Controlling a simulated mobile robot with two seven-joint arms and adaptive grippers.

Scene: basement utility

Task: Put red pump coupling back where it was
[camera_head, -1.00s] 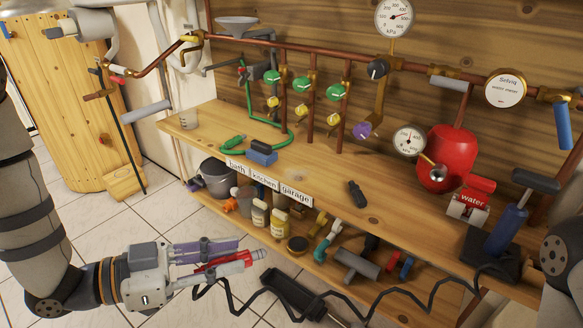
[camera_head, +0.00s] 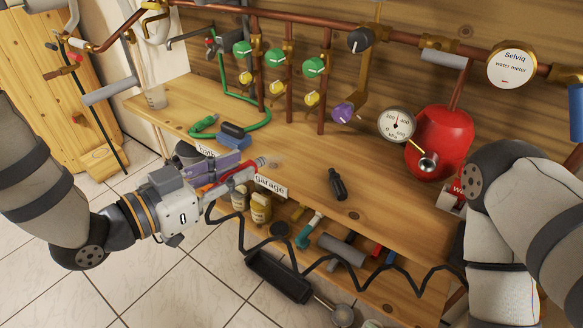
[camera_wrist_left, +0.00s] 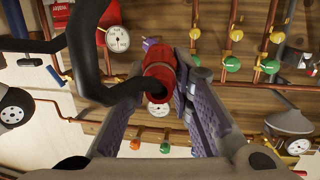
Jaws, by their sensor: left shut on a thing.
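My left gripper (camera_head: 236,174) is shut on the red pump coupling (camera_head: 254,163) and holds it over the front edge of the workbench, by the labels. In the left wrist view the red coupling (camera_wrist_left: 160,66) sits between the two purple-padded fingers of the left gripper (camera_wrist_left: 172,80). A black coiled hose (camera_head: 318,262) hangs from near the gripper and runs right, in front of the lower shelf, to behind my right arm. In the left wrist view the black hose (camera_wrist_left: 88,50) loops close to the coupling. My right gripper is out of view.
The bench top (camera_head: 300,155) is mostly clear, with a dark cylinder (camera_head: 337,185) on it. Copper pipes with green valves (camera_head: 278,57), a purple knob (camera_head: 343,112), a gauge (camera_head: 397,125) and a red tank (camera_head: 440,140) stand behind. A black tray (camera_head: 277,277) lies below.

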